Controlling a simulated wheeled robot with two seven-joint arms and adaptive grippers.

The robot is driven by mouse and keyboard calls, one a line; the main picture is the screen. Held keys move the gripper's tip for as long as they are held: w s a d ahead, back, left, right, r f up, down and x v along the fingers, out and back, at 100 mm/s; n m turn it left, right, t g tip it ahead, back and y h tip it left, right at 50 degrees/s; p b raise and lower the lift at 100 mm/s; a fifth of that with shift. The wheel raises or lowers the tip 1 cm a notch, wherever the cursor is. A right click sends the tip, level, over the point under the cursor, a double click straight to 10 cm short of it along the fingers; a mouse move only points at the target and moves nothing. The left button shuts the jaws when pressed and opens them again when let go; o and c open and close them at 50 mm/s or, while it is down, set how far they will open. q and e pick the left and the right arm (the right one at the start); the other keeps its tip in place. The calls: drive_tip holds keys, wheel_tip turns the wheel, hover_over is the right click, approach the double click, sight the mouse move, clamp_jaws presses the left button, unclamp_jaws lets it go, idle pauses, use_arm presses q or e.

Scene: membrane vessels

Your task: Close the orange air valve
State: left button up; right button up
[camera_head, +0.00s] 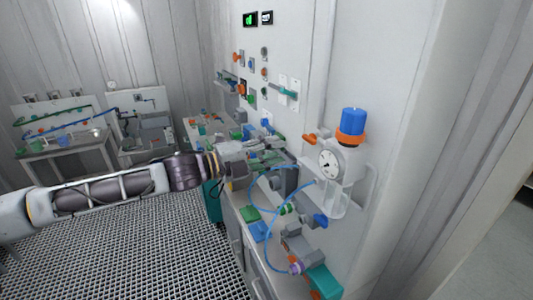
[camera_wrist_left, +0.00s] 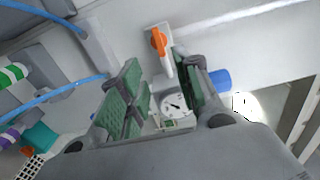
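The orange valve handle (camera_head: 309,138) sticks out from the wall fitting just left of the round white gauge (camera_head: 328,165). It also shows in the left wrist view as an orange lever (camera_wrist_left: 159,43) on a pale plate, just beyond the fingertips. My left gripper (camera_head: 240,168) is left of the valve in the head view. In the wrist view its two green-padded fingers (camera_wrist_left: 160,75) are spread, with the gauge (camera_wrist_left: 175,103) visible between them. Nothing is held, and I see no contact with the lever. My right gripper is not in view.
A blue-topped cylinder (camera_head: 352,121) with an orange collar stands above the gauge. Blue hoses (camera_head: 256,190) loop over the cluttered wall bench below. More orange and green valves (camera_head: 288,91) are on the wall behind. The grated floor (camera_head: 130,245) at left is clear.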

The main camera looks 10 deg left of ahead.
use_arm(q)
drive_tip(key=shift+v, duration=0.8)
